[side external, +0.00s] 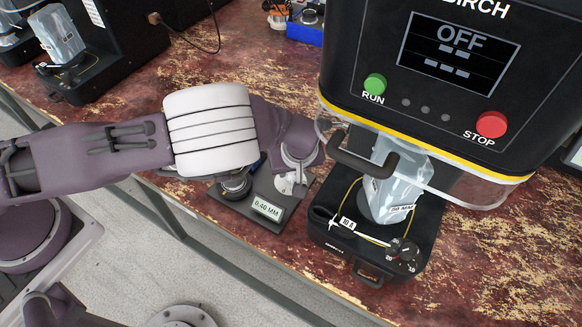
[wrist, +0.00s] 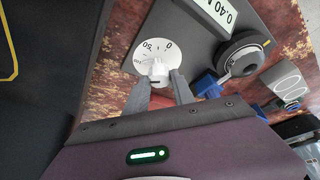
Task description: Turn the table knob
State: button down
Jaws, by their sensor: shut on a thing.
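A white knob (wrist: 158,69) stands on a round white dial (wrist: 147,45) with printed numbers, including 0 and what looks like 50. The dial is on a dark grey plate (wrist: 190,18), and part of it shows under my arm in the side view (side external: 290,186). My gripper (wrist: 161,77) is shut on the white knob, one finger on each side. In the side view my wrist hides the knob and most of the fingers. The same plate carries a small display (side external: 267,208) reading 0.40 MM.
A black round part (side external: 236,187) sits on the plate beside the dial. Another machine (side external: 110,40) stands at the back left.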

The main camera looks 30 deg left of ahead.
jog(key=c, duration=1.1)
grip_release()
jog(key=shift+o, duration=0.2)
